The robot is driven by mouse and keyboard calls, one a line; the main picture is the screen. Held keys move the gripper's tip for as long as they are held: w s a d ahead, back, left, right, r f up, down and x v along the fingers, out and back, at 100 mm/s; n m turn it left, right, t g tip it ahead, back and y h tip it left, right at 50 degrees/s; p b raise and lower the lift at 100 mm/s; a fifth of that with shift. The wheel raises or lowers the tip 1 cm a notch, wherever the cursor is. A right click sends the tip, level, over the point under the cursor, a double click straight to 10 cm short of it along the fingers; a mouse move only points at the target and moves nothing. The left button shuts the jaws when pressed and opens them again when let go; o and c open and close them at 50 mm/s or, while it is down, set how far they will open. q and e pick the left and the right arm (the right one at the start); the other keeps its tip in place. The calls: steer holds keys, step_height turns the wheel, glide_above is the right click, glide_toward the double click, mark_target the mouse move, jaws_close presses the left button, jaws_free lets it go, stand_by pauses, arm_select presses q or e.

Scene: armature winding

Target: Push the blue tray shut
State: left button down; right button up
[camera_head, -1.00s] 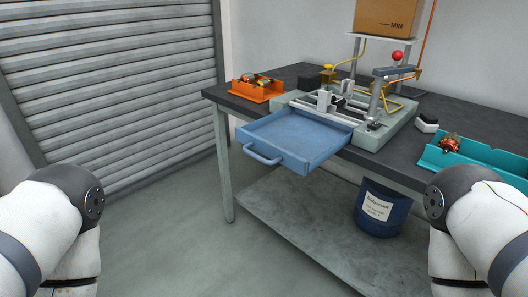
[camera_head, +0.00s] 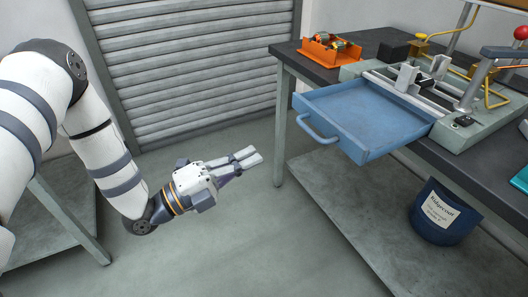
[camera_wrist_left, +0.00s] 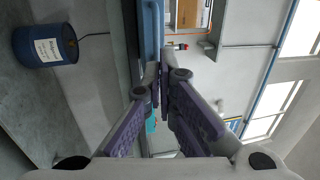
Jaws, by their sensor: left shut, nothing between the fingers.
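The blue tray (camera_head: 365,112) is pulled out from the front of the winding machine (camera_head: 478,115) and juts past the table edge. Its curved blue handle (camera_head: 318,130) faces left toward my left gripper. My left gripper (camera_head: 250,157) is shut and empty, in the air to the left of the handle and apart from it. In the left wrist view my closed fingers (camera_wrist_left: 163,75) point toward a strip of the blue tray (camera_wrist_left: 151,30), which is partly cut off by the top edge. My right gripper is in no view.
An orange bin (camera_head: 330,49) with small parts stands on the dark table (camera_head: 290,60) behind the tray. A blue drum (camera_head: 441,212) stands on the lower shelf (camera_head: 350,200). The floor around my left gripper is clear. A teal bin (camera_head: 521,179) shows at the right edge.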

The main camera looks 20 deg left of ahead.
mark_target(364, 117)
arm_select(q)
steer(key=x, duration=1.1)
steer(key=shift+d+f, duration=0.1)
steer(key=shift+f, duration=0.05)
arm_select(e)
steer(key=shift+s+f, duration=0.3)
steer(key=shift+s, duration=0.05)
